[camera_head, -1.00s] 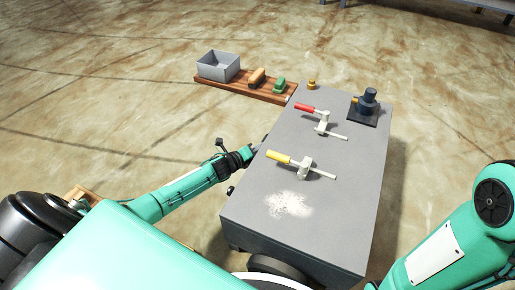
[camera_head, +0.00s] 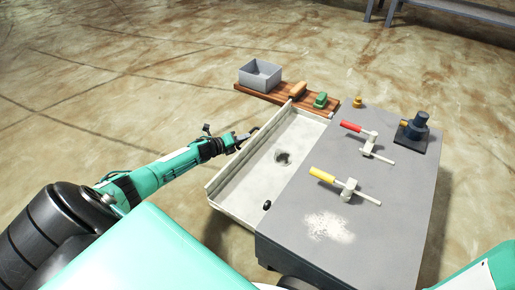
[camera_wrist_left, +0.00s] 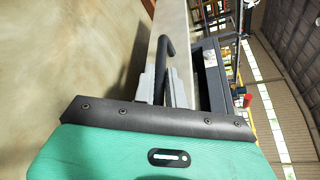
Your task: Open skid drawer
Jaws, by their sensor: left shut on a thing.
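The skid (camera_head: 385,205) is a grey block with a flat top, in the middle right of the head view. Its pale drawer (camera_head: 236,172) stands pulled out on the left side, with the inside visible. A small round metallic thing (camera_head: 283,158) lies in the drawer. My left gripper (camera_head: 240,138) is at the drawer's outer front, shut on the dark drawer handle (camera_wrist_left: 166,48). In the left wrist view the handle rises from between the two grey fingers (camera_wrist_left: 162,90). My right gripper is out of view; only part of that arm shows.
On the skid top are a red-handled clamp (camera_head: 366,137), a yellow-handled clamp (camera_head: 345,186), a dark fitting (camera_head: 415,130) and a white powdery patch (camera_head: 328,227). Behind the drawer, a wooden board (camera_head: 248,90) holds a grey bin (camera_head: 260,75) and two blocks. Floor left is clear.

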